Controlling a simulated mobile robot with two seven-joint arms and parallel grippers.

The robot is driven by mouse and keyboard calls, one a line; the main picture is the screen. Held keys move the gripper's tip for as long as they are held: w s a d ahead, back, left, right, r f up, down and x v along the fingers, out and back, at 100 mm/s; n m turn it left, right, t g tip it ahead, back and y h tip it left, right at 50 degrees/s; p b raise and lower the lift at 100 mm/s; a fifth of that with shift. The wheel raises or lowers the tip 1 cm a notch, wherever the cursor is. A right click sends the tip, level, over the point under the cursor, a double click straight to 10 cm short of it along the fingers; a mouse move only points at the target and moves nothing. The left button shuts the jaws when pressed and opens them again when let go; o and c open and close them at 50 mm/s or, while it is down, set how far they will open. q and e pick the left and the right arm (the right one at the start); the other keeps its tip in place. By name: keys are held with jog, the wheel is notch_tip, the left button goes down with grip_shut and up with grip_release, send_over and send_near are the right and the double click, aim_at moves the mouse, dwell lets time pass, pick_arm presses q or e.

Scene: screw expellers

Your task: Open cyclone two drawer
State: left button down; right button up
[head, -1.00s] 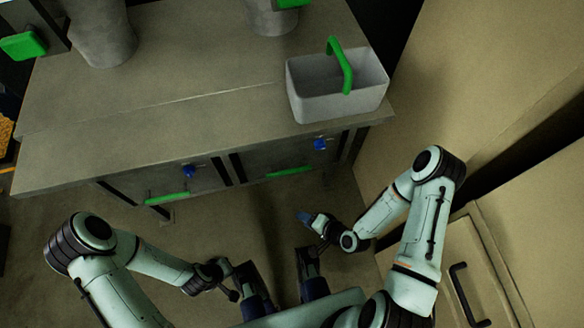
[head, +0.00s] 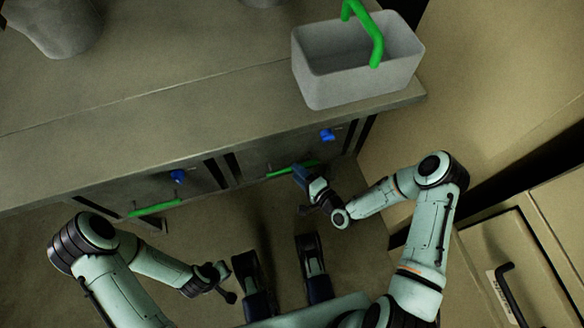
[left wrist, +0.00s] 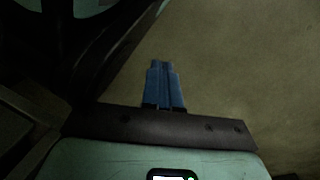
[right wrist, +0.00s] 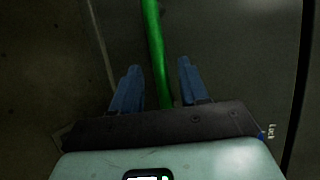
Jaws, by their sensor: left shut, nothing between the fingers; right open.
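Two closed drawer fronts sit side by side under the grey worktop. The left drawer (head: 145,190) has a green bar handle (head: 155,208), and the right drawer (head: 285,150) has its own green handle (head: 278,172). I cannot tell from any label which one is cyclone two. My right gripper (head: 301,174) is open at the right drawer's handle. In the right wrist view the green handle (right wrist: 153,40) runs between the spread blue fingers (right wrist: 160,64), without visible grip. My left gripper (left wrist: 165,63) is shut and empty, low over the floor.
A grey bin (head: 355,78) with a green handle stands on the worktop (head: 200,90) above the right drawer. Blue knobs (head: 327,135) sit on the fronts. A beige cabinet (head: 510,255) with a dark handle stands close on the right. Floor below the drawers is clear.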

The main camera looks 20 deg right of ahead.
jog(key=shift+b+x, duration=0.4)
jog(key=shift+x, duration=1.45)
pick_arm(q)
jog(key=shift+s+a+f+g, duration=0.1)
jog(key=shift+s+f+g, duration=0.1)
jog(key=shift+s+f, duration=0.25)
jog(key=shift+s+a+f+g, duration=0.1)
jog(key=shift+s+f+g, duration=0.15)
jog(key=shift+s, duration=0.3)
pick_arm(e)
grip_shut()
jog(key=shift+s, duration=0.1)
jog(key=shift+s, duration=0.1)
